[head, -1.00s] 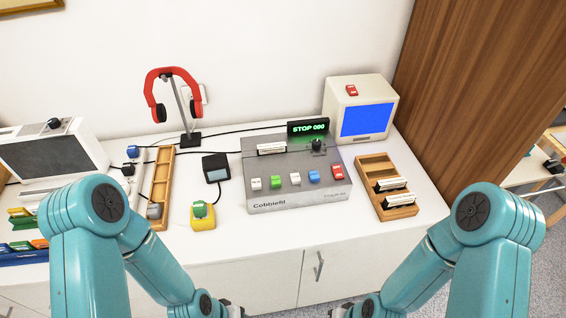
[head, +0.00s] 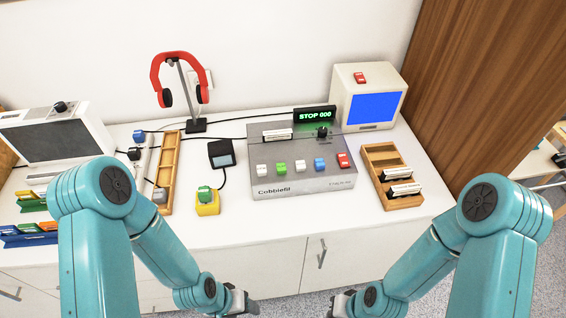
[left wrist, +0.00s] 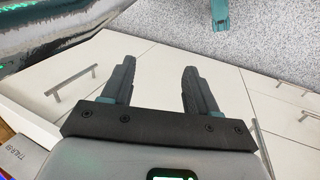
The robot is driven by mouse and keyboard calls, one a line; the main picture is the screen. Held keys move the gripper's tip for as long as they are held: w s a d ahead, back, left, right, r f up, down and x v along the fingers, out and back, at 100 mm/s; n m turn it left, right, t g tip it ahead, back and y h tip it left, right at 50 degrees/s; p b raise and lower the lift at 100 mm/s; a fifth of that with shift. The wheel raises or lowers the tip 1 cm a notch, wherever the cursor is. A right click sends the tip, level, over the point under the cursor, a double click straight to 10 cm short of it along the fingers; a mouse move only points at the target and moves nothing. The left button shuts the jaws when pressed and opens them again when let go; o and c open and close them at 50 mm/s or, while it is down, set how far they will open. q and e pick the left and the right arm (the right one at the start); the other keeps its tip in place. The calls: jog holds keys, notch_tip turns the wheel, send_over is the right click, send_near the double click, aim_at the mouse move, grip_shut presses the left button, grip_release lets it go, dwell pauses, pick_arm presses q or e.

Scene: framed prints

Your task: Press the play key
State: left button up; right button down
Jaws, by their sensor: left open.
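A grey tape deck (head: 302,178) labelled "Cobblefil" stands on the white cabinet top. Its front row holds a white key (head: 262,169), a green key (head: 281,168), a second white key (head: 300,166), a blue key (head: 319,164) and a red key (head: 343,160); their markings are too small to read. Its green display (head: 315,115) reads "STOP 000". My left gripper (head: 246,302) is in front of the cabinet, below its top and apart from the deck. In the left wrist view its fingers (left wrist: 152,88) are open and empty. My right gripper (head: 336,304) is low at the front, its jaws unclear.
A wooden tray (head: 368,150) with cassettes stands right of the deck. Left of it are a yellow block with a green top (head: 207,207), a small black box (head: 221,153) and red headphones (head: 181,62) on a stand. A blue-screen monitor (head: 390,76) stands behind.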

dwell(0.4)
pick_arm(q)
grip_shut()
dwell(1.5)
